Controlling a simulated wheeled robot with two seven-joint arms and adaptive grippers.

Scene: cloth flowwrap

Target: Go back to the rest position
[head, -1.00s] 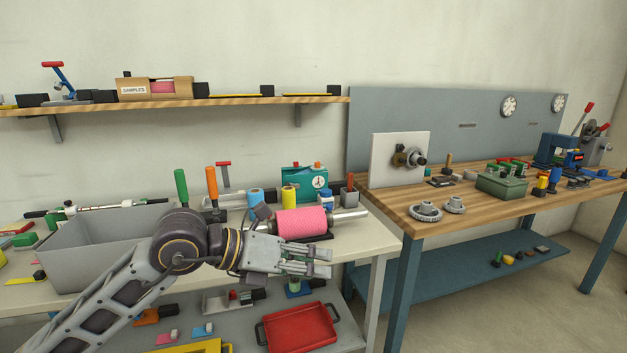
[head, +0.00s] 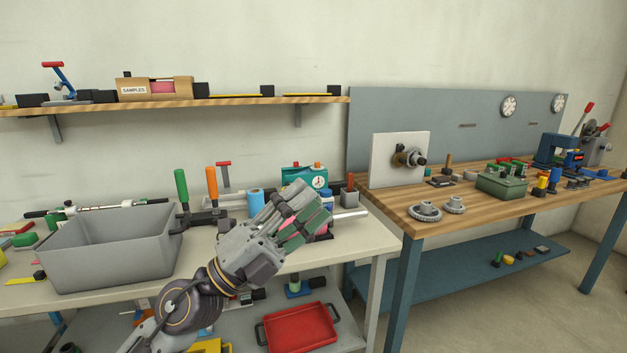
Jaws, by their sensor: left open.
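My left gripper (head: 300,208) is open in the middle of the head view, with its fingers pointing up and to the right. It is in front of the pink roll (head: 318,228), which is mostly hidden behind the fingers. I cannot tell whether anything touches the roll. The metal shaft end (head: 350,214) sticks out to the right of the roll. No object shows held in the fingers. My right gripper is not in view.
A grey bin (head: 110,255) stands left of my arm on the pale bench (head: 372,238). A teal scale (head: 300,176) is behind the gripper. A red tray (head: 299,327) lies on the lower shelf. A wooden bench (head: 480,212) with gears stands at the right.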

